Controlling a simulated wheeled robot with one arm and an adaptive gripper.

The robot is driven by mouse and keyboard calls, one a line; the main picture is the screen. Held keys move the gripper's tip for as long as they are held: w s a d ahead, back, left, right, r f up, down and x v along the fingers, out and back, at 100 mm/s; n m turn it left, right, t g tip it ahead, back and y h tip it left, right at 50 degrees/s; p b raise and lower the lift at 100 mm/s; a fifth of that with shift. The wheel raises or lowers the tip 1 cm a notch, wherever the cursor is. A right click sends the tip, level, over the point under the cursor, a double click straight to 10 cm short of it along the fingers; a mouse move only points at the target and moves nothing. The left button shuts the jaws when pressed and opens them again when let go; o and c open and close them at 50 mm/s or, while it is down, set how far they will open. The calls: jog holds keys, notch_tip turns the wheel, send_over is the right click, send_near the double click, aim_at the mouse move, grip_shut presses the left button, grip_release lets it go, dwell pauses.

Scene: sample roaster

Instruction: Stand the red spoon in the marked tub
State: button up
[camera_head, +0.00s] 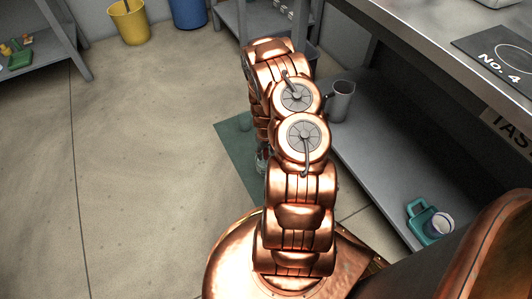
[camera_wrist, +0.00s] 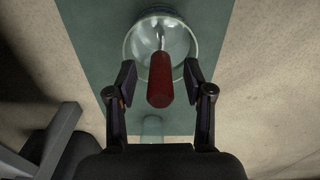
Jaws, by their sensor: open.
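The red spoon shows in the wrist view as a thick red handle (camera_wrist: 160,92) with a thin pale stem. It stands in, or lies over, a round clear glass vessel (camera_wrist: 133,45); its lower end is hard to make out. My gripper (camera_wrist: 158,78) is open, one finger on each side of the handle, with gaps on both sides. In the head view my copper arm hides the spoon and most of the gripper. I cannot make out a mark that tells which vessel is the marked tub.
A green mat (camera_head: 232,145) lies on the floor under the vessel. A second clear item (camera_wrist: 152,127) is on it. A grey mug (camera_head: 341,100) and a teal item (camera_head: 419,220) are on the bench's lower shelf. A yellow bucket (camera_head: 130,22) stands at the back; floor to the left is clear.

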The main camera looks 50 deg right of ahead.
notch_tip(320, 180, up, 12)
jog(key=shift+a+f, duration=0.1)
jog(key=shift+f, duration=0.15)
dwell(0.4)
jog(key=shift+r, duration=0.1)
dwell(0.6)
jog(key=s+a+r+p, duration=0.1)
jog(key=a+r+p, duration=0.5)
jog(key=r, duration=0.8)
jog(key=s+a+r+n+p, duration=0.1)
jog(key=a+r+p, duration=0.6)
jog(key=r, duration=0.7)
jog(key=s+a+r+p, duration=0.1)
jog(key=a+r+p, duration=0.5)
jog(key=r, duration=0.8)
jog(key=s+a+r+p, duration=0.4)
jog(key=s+r+p, duration=0.2)
jog(key=r, duration=0.4)
jog(key=s+a+r+n+g+p, duration=0.1)
jog(key=s+a+r+p, duration=0.3)
jog(key=r, duration=0.6)
jog(key=s+a+r+n+p, duration=0.1)
jog(key=s+a+r+p, duration=0.4)
jog(key=s+r+p, duration=0.3)
notch_tip(320, 180, up, 2)
jog(key=s, duration=0.2)
jog(key=shift+s+r+g+p, duration=0.15)
jog(key=shift+s+g+p, duration=0.2)
jog(key=shift+g, duration=0.05)
